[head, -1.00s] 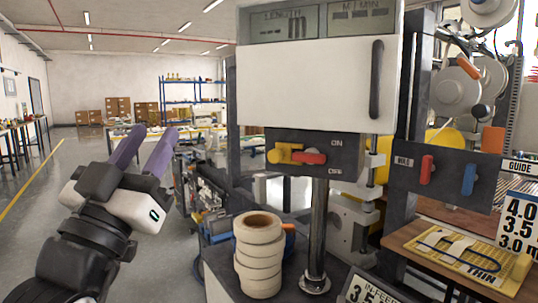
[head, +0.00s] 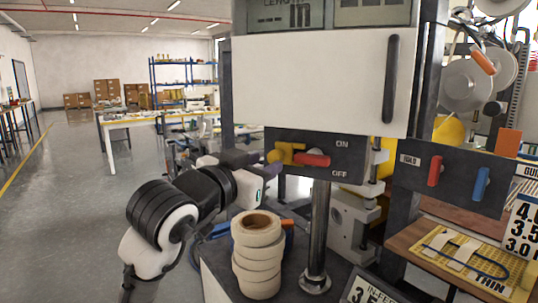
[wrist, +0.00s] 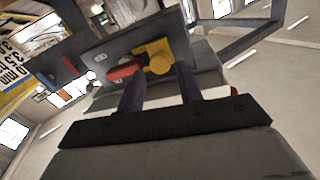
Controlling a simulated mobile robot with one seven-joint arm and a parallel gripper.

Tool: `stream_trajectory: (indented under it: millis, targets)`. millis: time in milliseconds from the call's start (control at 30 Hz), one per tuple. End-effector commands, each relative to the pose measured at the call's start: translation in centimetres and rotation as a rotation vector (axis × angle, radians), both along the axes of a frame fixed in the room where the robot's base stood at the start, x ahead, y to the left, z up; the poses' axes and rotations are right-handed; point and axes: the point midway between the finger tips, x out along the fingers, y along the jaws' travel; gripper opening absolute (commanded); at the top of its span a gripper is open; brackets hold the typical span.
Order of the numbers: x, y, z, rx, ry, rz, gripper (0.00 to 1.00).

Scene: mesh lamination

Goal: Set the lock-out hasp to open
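The yellow lock-out hasp (head: 288,147) sits on a dark ON/OFF switch panel (head: 345,160), just left of and against the red switch handle (head: 314,160). In the wrist view the hasp (wrist: 158,57) and red handle (wrist: 126,71) lie ahead of the fingertips. My gripper (head: 266,163) comes in from the left, just short of the hasp. The wrist view shows my gripper (wrist: 161,84) open, its two purple fingers apart with nothing between them. Whether a finger touches the hasp cannot be told.
A stack of tape rolls (head: 257,257) stands below the gripper, beside a metal post (head: 319,235). A white cover with a dark handle (head: 391,78) is above the panel. A second panel with red (head: 434,171) and blue (head: 481,183) levers is at right.

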Motion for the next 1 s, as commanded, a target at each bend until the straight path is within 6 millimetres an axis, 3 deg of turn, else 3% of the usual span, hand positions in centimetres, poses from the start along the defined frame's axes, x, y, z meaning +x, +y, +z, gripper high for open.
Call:
stream_trajectory:
  millis: [200,567,833,1000]
  targets:
    - [2.2,-1.3,0.1,0.0,-0.001,-0.001,0.36]
    - [2.6,-1.5,0.0,0.0,-0.002,0.001,0.36]
    - [2.5,-1.5,0.0,0.0,-0.002,0.001,0.02]
    - [2.6,-1.5,0.0,-0.001,-0.002,0.001,0.0]
